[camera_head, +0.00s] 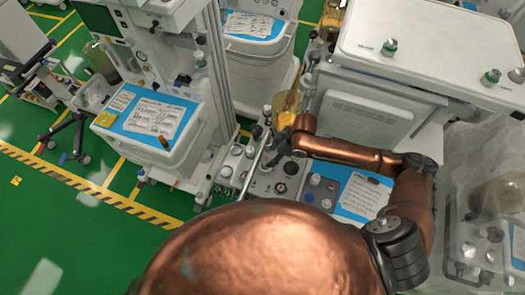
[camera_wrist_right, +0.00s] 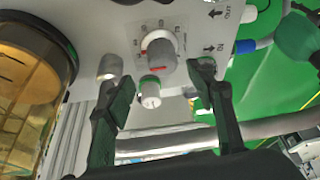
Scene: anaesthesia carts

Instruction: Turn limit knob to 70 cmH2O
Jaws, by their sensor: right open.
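A grey-white round knob (camera_wrist_right: 162,52) with a red mark sits on a pale panel (camera_wrist_right: 95,35) in the right wrist view. A printed scale surrounds it, too small to read, so I cannot tell its setting. It looks like the limit knob. A smaller pale knob (camera_wrist_right: 150,92) with a green ring and a red mark is just below it. My right gripper (camera_wrist_right: 163,82) is open, one dark finger on each side of the smaller knob, with no contact visible. In the head view my right gripper (camera_head: 280,142) is over the cart's front controls. My left gripper is not in view.
An amber transparent canister (camera_wrist_right: 30,95) stands left of the knobs, near the left finger. It also shows in the head view (camera_head: 286,103). A metal cylinder (camera_wrist_right: 109,67) is beside the knob. A grey hose (camera_wrist_right: 180,140) crosses below. Another cart (camera_head: 165,125) stands left.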

